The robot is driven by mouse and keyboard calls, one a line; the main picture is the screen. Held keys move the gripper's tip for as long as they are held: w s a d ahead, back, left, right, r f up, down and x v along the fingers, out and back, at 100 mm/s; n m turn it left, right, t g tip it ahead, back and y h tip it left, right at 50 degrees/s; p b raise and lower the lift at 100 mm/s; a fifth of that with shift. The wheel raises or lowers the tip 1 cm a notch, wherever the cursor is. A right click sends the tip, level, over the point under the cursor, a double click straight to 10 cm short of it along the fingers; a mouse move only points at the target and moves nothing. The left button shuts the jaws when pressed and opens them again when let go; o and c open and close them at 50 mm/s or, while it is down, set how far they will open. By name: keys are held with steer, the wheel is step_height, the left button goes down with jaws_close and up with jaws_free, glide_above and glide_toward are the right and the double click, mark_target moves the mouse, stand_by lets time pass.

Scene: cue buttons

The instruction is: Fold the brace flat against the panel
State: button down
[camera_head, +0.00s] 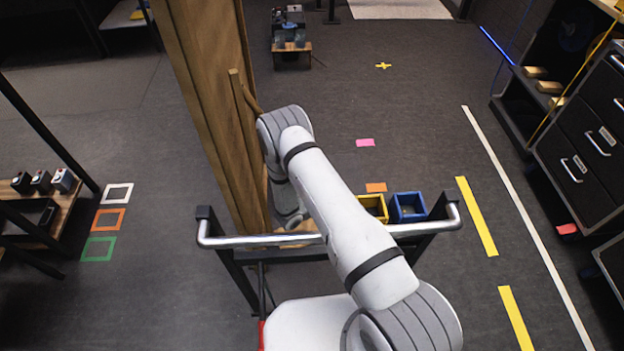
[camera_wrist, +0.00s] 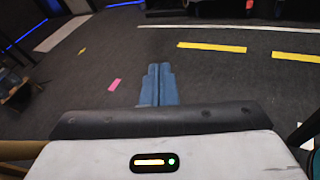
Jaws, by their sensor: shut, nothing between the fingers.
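A tall wooden panel (camera_head: 195,85) stands upright, leaning slightly in the picture, left of my arm. A thin wooden strip (camera_head: 243,120), which looks like the brace, runs along its right side. A short wooden piece (camera_head: 252,100) angles from it toward my arm and passes out of sight behind it; I cannot tell how the two join. My gripper (camera_wrist: 159,68) shows in the wrist view with its blue fingers together and nothing between them, over open floor. In the head view the fingers are hidden by my arm. A brown bar at the wrist view's left edge (camera_wrist: 18,150) is unclear.
A cart with a metal handle (camera_head: 440,226) carries a yellow bin (camera_head: 374,207) and a blue bin (camera_head: 408,207). A drawer cabinet (camera_head: 590,140) stands at right and a low bench (camera_head: 50,210) at left. The floor right of the panel is mostly free.

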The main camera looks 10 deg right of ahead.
steer(key=s+d+m+g, duration=0.3)
steer(key=s+m+g, duration=0.25)
steer(key=m, duration=0.25)
steer(key=s+a+f+m+g+y, duration=0.1)
steer(key=s+a+m+g+y, duration=0.3)
steer(key=m, duration=0.6)
steer(key=s+a+f+m+g+y, duration=0.1)
steer(key=a+f+m+g+y, duration=0.15)
steer(key=m+y, duration=0.45)
steer(key=w+r+m+t+y, duration=0.25)
steer(key=w+m, duration=0.55)
steer(key=m, duration=0.5)
steer(key=w+r+m+t+y, duration=0.1)
steer(key=w+r+m+t, duration=0.3)
steer(key=w+m, duration=0.7)
steer(key=w+a+f+m+p, duration=0.2)
steer(key=w+a+f, duration=0.1)
steer(key=f, duration=0.6)
steer(key=shift+a+f, duration=0.35)
steer(key=shift+a, duration=0.1)
